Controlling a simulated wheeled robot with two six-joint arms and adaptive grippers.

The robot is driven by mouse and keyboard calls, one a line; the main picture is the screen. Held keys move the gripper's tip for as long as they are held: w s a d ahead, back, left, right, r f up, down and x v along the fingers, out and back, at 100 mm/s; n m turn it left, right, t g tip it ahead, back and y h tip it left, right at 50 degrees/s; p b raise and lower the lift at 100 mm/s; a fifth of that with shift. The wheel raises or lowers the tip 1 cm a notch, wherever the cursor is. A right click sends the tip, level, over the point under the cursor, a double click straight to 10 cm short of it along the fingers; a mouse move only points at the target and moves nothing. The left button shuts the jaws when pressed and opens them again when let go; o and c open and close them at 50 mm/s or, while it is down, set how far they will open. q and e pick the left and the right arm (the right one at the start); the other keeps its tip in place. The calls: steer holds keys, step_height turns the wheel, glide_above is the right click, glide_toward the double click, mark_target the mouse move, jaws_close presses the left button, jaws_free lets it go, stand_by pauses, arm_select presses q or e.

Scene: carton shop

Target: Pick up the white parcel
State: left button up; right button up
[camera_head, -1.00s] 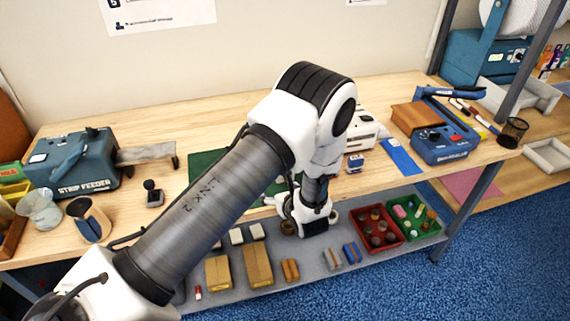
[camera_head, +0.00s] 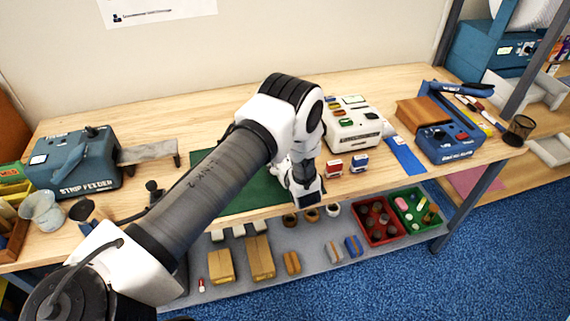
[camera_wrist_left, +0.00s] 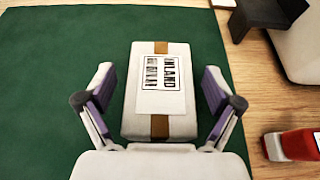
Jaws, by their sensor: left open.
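The white parcel (camera_wrist_left: 150,118) lies on the green mat (camera_wrist_left: 50,75) in the left wrist view. It has brown tape bands and a printed label reading INLAND on top. My left gripper (camera_wrist_left: 159,80) is open, with one finger on each side of the parcel and a gap on both sides. In the head view my left gripper (camera_head: 306,198) is over the mat (camera_head: 262,190), and the arm and gripper hide the parcel there. My right gripper is not in view.
A white machine (camera_head: 352,128) stands right of my gripper, with a red stamp-like block (camera_head: 334,167) and a blue one (camera_head: 360,163) in front. A blue strip feeder (camera_head: 75,165) is at left. The lower shelf holds boxes and bins.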

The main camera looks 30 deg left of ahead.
arm_select(q)
steer(key=shift+s+d+r, duration=0.1)
steer(key=shift+d, duration=0.05)
steer(key=c, duration=1.5)
steer(key=shift+c, duration=0.2)
